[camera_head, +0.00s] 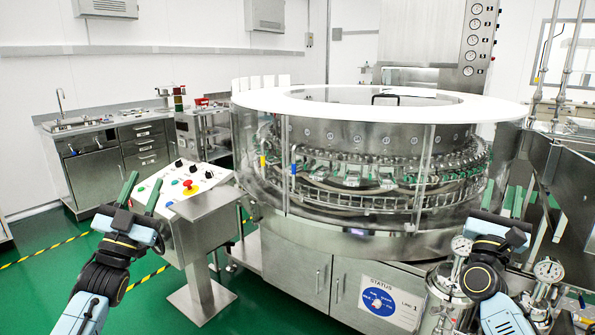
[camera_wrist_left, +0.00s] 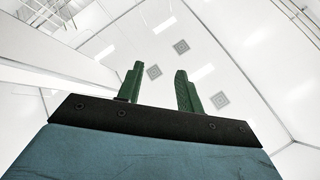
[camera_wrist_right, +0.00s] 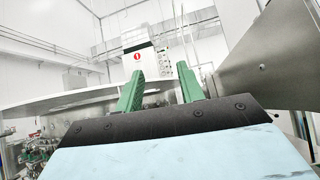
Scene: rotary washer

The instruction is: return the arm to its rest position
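My left gripper (camera_head: 140,192) is at the left of the head view, in front of the control panel, with its green fingers pointing up. The left wrist view shows its two fingers (camera_wrist_left: 160,88) apart with nothing between them. My right gripper (camera_head: 505,200) is at the right of the head view, in front of the rotary washer (camera_head: 350,112). The right wrist view shows its green fingers (camera_wrist_right: 160,85) apart and empty. Both forearms reach up from the bottom edge of the head view.
A control panel (camera_head: 190,187) with a red emergency button (camera_head: 188,184) stands just beyond my left gripper. Pressure gauges (camera_head: 548,270) sit close to my right arm. A steel chute (camera_head: 570,185) is at the far right. Green floor (camera_head: 145,310) is clear at lower left.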

